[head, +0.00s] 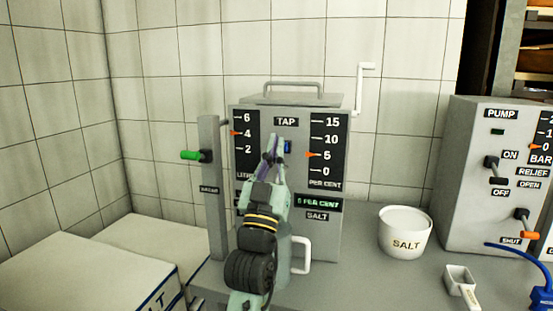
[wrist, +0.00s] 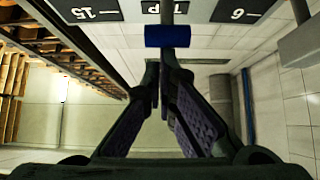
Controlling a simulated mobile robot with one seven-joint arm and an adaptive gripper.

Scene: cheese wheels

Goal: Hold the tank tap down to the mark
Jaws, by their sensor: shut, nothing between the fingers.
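The grey tank (head: 325,227) stands on the bench, with a TAP label (head: 286,121) on its front. The blue tap (head: 288,147) shows just right of my gripper (head: 273,142) in the head view. In the wrist view the blue tap (wrist: 167,36) is a bar just beyond my gripper's tips (wrist: 160,65). My gripper is shut and empty; I cannot tell whether it touches the tap. The left litre scale (head: 245,160) has an orange pointer (head: 235,133) at about 4. The right per cent scale (head: 328,168) has an orange pointer (head: 313,155) at 5.
A green-handled lever (head: 193,155) sticks out from a post left of the tank. A white salt tub (head: 404,235) and a small scoop (head: 461,284) lie to the right. A pump box (head: 477,220) with levers stands far right. White boxes (head: 75,272) lie at left.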

